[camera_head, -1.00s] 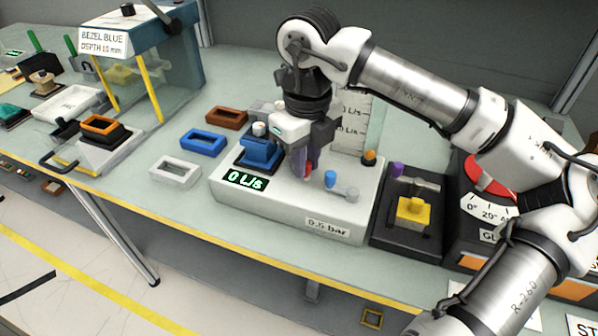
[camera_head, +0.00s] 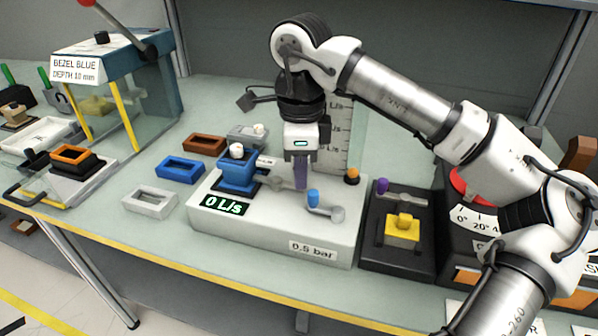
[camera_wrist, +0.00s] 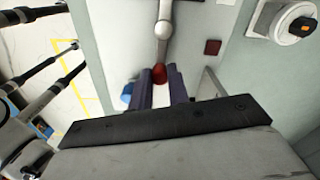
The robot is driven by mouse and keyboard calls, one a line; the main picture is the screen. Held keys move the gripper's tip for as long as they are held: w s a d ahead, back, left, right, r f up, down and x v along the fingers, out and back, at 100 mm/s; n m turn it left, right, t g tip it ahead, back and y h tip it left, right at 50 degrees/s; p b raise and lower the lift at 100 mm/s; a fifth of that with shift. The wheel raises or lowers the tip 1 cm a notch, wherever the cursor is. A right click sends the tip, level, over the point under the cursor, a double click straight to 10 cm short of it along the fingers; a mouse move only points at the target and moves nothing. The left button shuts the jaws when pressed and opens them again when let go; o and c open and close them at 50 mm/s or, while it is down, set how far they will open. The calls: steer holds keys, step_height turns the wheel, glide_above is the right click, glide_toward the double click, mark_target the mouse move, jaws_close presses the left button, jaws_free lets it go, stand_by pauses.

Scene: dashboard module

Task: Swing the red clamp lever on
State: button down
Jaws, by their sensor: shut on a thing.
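The clamp lever's red knob (camera_wrist: 159,74) shows between the purple fingertips of my gripper (camera_wrist: 161,88) in the wrist view. A pale grey arm with a round hub (camera_wrist: 163,29) runs away from the knob. In the head view my gripper (camera_head: 301,178) points down over the white test base (camera_head: 270,222), and its fingers hide the red knob. My gripper is shut on the knob. A blue part with a white cap (camera_head: 238,172) sits on the base left of the fingers. The base's display (camera_head: 226,206) reads 0 L/s.
A blue-knobbed lever (camera_head: 313,197) stands close to the right of my fingers, and an orange knob (camera_head: 352,175) behind it. A black fixture with a yellow block (camera_head: 403,226) is further right. Blue, brown and white frames lie left. The bench front (camera_head: 180,253) is clear.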

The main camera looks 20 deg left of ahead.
steer(key=shift+w+r+n, duration=0.1)
steer(key=shift+w+n, duration=0.05)
steer(key=shift+n, duration=0.15)
steer(key=c, duration=1.3)
jaws_free()
steer(key=shift+c, duration=0.2)
step_height(320, 180, up, 14)
